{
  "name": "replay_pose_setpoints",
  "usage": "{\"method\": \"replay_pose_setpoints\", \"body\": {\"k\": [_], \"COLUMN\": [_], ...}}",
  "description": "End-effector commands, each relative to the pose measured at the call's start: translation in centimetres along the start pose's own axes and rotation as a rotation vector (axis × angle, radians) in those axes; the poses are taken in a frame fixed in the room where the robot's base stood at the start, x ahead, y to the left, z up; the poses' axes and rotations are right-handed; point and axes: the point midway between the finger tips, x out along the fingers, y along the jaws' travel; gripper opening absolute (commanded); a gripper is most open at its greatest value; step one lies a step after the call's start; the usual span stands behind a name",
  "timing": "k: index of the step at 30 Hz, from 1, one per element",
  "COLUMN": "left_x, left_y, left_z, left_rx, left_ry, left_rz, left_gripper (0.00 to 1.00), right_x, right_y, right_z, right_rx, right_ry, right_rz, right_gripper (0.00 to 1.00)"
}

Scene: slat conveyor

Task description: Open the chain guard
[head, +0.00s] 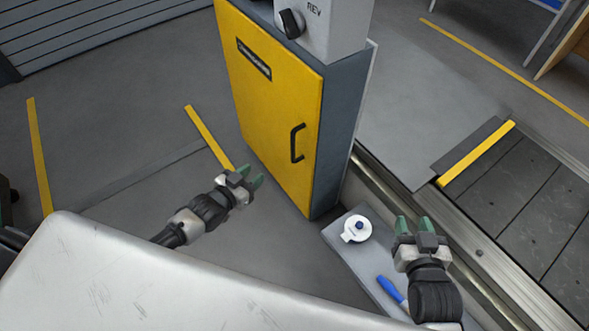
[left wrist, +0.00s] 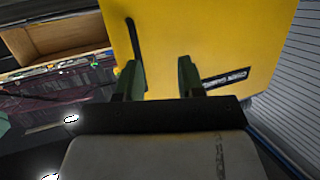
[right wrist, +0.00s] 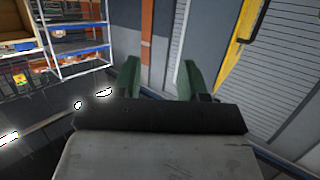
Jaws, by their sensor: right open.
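The chain guard (head: 268,110) is a yellow door on a grey-blue cabinet, and it looks shut. Its black bar handle (head: 297,143) is upright near the door's right edge. In the left wrist view the yellow door (left wrist: 200,45) fills the upper middle, with its label at right and the handle (left wrist: 131,40) at left. My left gripper (head: 252,178) is open and empty, in front of the door, left of and below the handle in the head view. My right gripper (head: 414,225) is open and empty, right of the cabinet. The handle also shows in the right wrist view (right wrist: 254,25).
A grey control box with a REV knob (head: 291,22) tops the cabinet. A grey ledge (head: 345,252) holds a white round item (head: 357,229) and a blue-handled tool (head: 391,290). The slat conveyor (head: 505,190) runs at right.

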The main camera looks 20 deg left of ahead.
Motion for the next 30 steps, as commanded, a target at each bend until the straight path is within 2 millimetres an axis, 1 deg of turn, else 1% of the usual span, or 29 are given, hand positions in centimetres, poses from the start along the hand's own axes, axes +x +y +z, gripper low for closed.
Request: {"method": "replay_pose_setpoints", "body": {"k": [1, 3, 6, 9, 13, 17, 23, 30], "left_x": [1.0, 1.5, 1.7, 1.7, 1.8, 2.9, 5.7, 9.1], "left_y": [0.3, 0.9, 1.6, 2.2, 2.4, 2.5, 2.9, 3.4], "left_z": [0.6, -0.8, -2.4, -3.4, -4.2, -4.5, -5.2, -6.0], "left_rx": [0.005, 0.003, -0.002, -0.005, -0.009, -0.009, -0.008, -0.009], "left_ry": [0.058, 0.127, 0.198, 0.237, 0.258, 0.259, 0.259, 0.257], "left_rz": [0.026, 0.059, 0.096, 0.120, 0.131, 0.130, 0.129, 0.129], "left_gripper": [0.38, 0.38, 0.38, 0.38, 0.38, 0.38, 0.38, 0.38], "right_x": [-0.1, -1.1, -2.5, -3.6, -4.3, -4.5, -5.4, -7.4], "right_y": [-0.1, -0.2, -0.2, -0.2, -0.3, -0.4, -0.8, -1.3], "right_z": [-0.1, -2.3, -4.7, -6.3, -7.4, -8.3, -10.5, -12.9], "right_rx": [0.000, 0.001, 0.002, 0.002, 0.003, 0.004, 0.008, 0.018], "right_ry": [0.069, 0.148, 0.234, 0.286, 0.326, 0.395, 0.599, 0.865], "right_rz": [-0.001, -0.003, -0.004, -0.005, -0.006, -0.010, -0.021, -0.036], "right_gripper": [0.43, 0.43, 0.43, 0.43, 0.43, 0.43, 0.43, 0.43]}}
